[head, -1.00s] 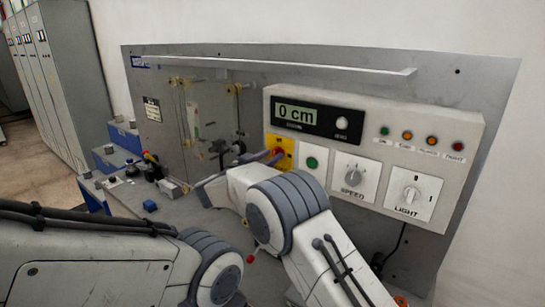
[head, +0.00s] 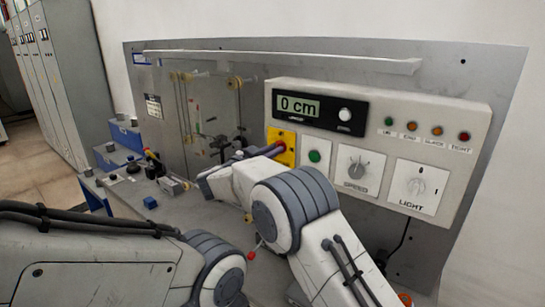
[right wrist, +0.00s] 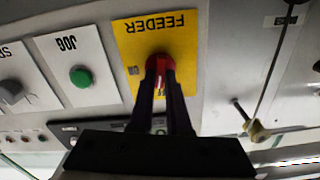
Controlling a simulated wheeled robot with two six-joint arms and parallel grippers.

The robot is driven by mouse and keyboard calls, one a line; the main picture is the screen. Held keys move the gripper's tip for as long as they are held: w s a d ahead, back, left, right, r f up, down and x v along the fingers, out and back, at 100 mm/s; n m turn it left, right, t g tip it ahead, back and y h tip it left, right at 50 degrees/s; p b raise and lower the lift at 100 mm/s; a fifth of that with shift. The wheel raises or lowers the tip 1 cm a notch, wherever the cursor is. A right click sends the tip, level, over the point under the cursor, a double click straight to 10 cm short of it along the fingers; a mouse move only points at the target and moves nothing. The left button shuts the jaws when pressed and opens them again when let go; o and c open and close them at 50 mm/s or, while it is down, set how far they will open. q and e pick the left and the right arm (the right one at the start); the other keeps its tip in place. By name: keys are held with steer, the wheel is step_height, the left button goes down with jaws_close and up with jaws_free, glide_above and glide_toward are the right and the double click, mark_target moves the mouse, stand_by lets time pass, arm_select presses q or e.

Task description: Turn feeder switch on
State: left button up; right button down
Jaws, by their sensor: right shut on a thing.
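The feeder switch is a red knob (right wrist: 160,66) on a yellow plate (right wrist: 181,38) marked FEEDER, upside down in the right wrist view. In the head view the yellow plate (head: 287,157) sits at the left end of the control box. My right gripper (right wrist: 160,72) is shut on the red knob, one dark finger on each side. In the head view the right gripper (head: 274,149) reaches the plate from the left, and its fingers partly cover the knob. The exact angle of the knob is hard to tell. My left gripper is out of view.
A green JOG button (head: 314,156), a SPEED knob (head: 359,167) and a LIGHT knob (head: 417,186) lie right of the plate. Thin rods and clamps (head: 205,120) stand left.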

steer(key=shift+s+f+m+b, duration=0.1)
steer(key=shift+f+m+b, duration=0.05)
steer(key=shift+m+b, duration=2.25)
steer(key=shift+f+m+b, duration=0.15)
steer(key=shift+m+b, duration=1.85)
steer(key=shift+m, duration=0.65)
steer(key=shift+s+f+m+b, duration=0.1)
steer(key=shift+f+m+b, duration=0.05)
steer(key=shift+m+b, duration=2.25)
steer(key=shift+m, duration=0.35)
steer(key=c, duration=0.9)
jaws_free()
steer(key=shift+r, duration=0.1)
